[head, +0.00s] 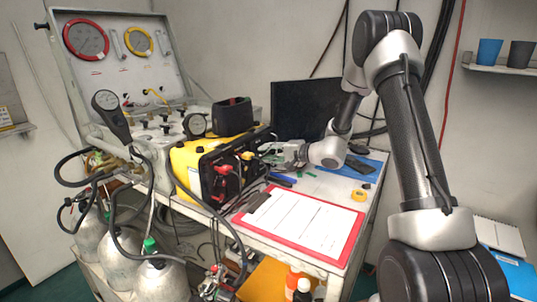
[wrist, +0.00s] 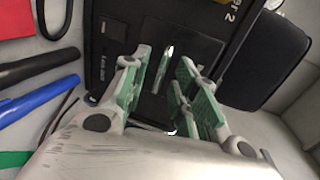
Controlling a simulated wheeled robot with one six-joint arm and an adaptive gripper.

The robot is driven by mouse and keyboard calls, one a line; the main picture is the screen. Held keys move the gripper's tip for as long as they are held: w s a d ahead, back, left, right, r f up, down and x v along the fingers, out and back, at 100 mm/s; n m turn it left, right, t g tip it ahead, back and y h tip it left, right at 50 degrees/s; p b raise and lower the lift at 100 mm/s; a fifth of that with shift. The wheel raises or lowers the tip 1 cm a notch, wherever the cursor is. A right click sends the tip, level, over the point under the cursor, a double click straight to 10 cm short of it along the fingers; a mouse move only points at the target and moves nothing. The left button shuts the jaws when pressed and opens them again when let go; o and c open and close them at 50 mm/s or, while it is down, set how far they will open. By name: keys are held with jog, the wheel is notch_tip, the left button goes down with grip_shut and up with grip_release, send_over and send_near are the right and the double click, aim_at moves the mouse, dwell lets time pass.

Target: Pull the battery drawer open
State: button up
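The battery drawer has a black front (wrist: 125,45) with small white lettering in the wrist view. A short bright metal handle (wrist: 162,68) stands out from it. My gripper (wrist: 165,62) is open, its green-padded fingers on either side of the handle, with gaps visible between handle and pads. In the head view, my gripper (head: 278,151) is at the right end of the yellow and black unit (head: 190,165). The drawer front and handle cannot be made out there. The drawer looks flush with the black face; I cannot tell whether it is slightly out.
A red clipboard (head: 302,217) lies on the table in front of my arm. Blue and black pens (wrist: 40,98) lie left of my gripper in the wrist view. A dark monitor (head: 305,108) stands behind. A yellow tape roll (head: 359,195) lies to the right.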

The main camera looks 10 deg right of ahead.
grip_shut()
jog(key=f+v, duration=0.2)
jog(key=v, duration=0.8)
jog(key=shift+s+f, duration=0.15)
jog(key=shift+s, duration=0.05)
jog(key=shift+d, duration=0.1)
grip_release()
jog(key=shift+w, duration=0.1)
